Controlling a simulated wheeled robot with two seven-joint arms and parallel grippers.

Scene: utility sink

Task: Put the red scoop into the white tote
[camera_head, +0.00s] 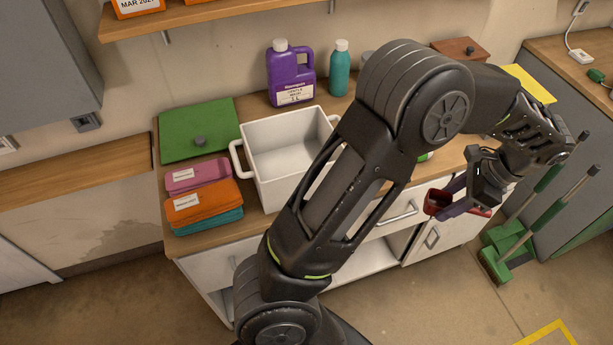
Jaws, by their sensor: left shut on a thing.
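The white tote (283,130) stands open on the counter, left of my arm, which hides its right side and part of its front. The part of its inside that I see looks empty. My left gripper (464,196) is right of the tote, out past the counter's front edge. It is shut on the red scoop (435,203), which is held in front of the white cabinet and is partly hidden by the fingers. My right gripper is not in view.
A green board or lid (190,132) and folded cloths (200,204) lie left of the tote. A purple jug (290,74) and a teal bottle (340,70) stand behind it. A wooden shelf (200,14) hangs above. Green-handled tools (548,178) lean at the right.

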